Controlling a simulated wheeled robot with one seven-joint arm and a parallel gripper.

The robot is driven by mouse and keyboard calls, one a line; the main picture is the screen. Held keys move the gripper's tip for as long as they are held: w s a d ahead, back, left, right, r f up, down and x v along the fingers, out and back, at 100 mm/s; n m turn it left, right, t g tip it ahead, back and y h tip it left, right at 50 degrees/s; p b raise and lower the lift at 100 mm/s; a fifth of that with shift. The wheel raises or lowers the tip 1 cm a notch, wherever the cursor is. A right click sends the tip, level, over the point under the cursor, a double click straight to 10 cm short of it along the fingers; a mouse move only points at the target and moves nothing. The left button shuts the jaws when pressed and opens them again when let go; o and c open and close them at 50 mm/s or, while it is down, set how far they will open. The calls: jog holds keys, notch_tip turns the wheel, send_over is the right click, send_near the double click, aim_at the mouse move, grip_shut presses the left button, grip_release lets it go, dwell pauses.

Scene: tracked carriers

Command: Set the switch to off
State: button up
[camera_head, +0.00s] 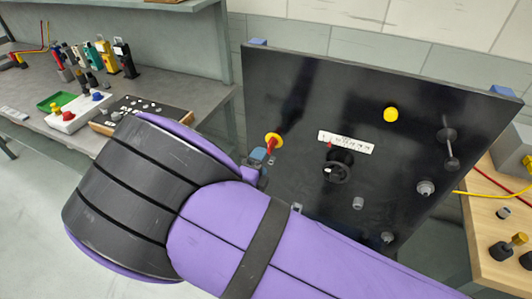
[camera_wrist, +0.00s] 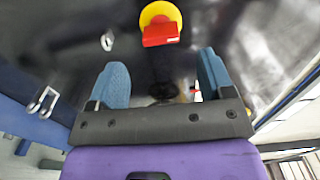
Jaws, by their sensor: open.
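A rotary switch with a red handle on a round yellow base (camera_head: 274,138) is mounted near the left side of the black panel (camera_head: 300,95). In the head view its red handle points down and slightly left. In the wrist view the switch (camera_wrist: 160,24) is at the top centre, with the red handle lying across the edge of the yellow disc. My gripper (camera_head: 259,156) has blue fingers and is just below and left of the switch. In the wrist view my gripper (camera_wrist: 163,72) is open, its fingers apart with nothing between them.
The panel also carries a yellow button (camera_head: 390,114), a white scale strip (camera_head: 346,142), a black handwheel (camera_head: 337,172), a lever (camera_head: 449,148) and grey knobs. A cluttered grey bench (camera_head: 190,92) stands left; a wooden table (camera_head: 484,235) stands right.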

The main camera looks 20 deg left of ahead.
jog(key=shift+s+a, duration=0.1)
jog(key=shift+s, duration=1.75)
